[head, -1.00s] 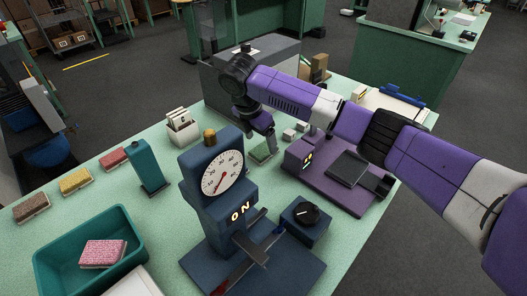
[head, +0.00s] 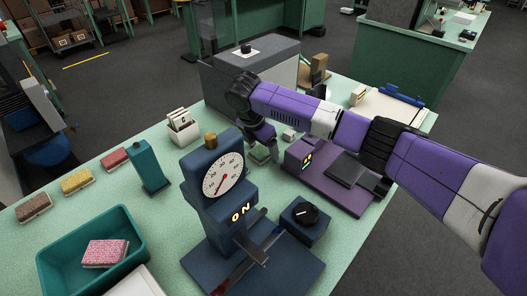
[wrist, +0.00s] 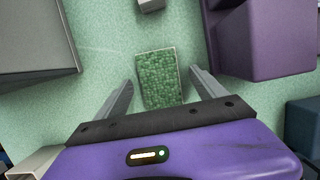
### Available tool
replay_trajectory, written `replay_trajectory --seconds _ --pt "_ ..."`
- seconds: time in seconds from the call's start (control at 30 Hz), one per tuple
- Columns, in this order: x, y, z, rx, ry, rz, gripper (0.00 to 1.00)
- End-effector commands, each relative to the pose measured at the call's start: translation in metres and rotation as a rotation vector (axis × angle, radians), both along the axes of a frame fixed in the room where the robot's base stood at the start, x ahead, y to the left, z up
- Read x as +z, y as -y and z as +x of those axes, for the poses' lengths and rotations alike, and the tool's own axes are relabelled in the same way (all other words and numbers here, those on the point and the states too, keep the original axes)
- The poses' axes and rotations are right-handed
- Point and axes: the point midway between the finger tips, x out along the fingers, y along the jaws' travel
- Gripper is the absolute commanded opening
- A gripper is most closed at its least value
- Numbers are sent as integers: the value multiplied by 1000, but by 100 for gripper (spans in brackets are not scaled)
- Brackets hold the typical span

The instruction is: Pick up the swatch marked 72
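A green tufted swatch (wrist: 160,79) lies flat on the pale green table between the two fingers of my gripper (wrist: 162,77) in the wrist view. The fingers are open, with a gap on each side of the swatch. In the head view my gripper (head: 264,143) is low over the table behind the dial machine, and the swatch is partly hidden there. Other swatches lie on the left: brown (head: 33,208), yellow (head: 77,182), red (head: 114,159), and pink (head: 104,253) in a teal bin. I cannot read the number 72 on any swatch.
A blue dial machine (head: 213,190) stands in front of my gripper. A purple machine (wrist: 262,40) is close on the right, and a grey box (wrist: 35,35) is on the left. A small grey block (wrist: 150,4) lies beyond the swatch.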

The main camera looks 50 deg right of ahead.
Motion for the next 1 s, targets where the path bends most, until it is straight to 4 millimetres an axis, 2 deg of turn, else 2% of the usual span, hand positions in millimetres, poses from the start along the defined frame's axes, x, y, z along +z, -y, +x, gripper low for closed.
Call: replay_trajectory --seconds 0.03,0.3,0.33,0.73,0.87,1.0 --pt "0 0 0 0 0 0 73" --pt "0 0 0 0 0 0 20" --pt "0 0 0 0 0 0 16" --pt "6 1 1 0 1 -2 16" --pt "22 0 1 1 3 0 16" --pt "53 0 2 1 5 -2 16"
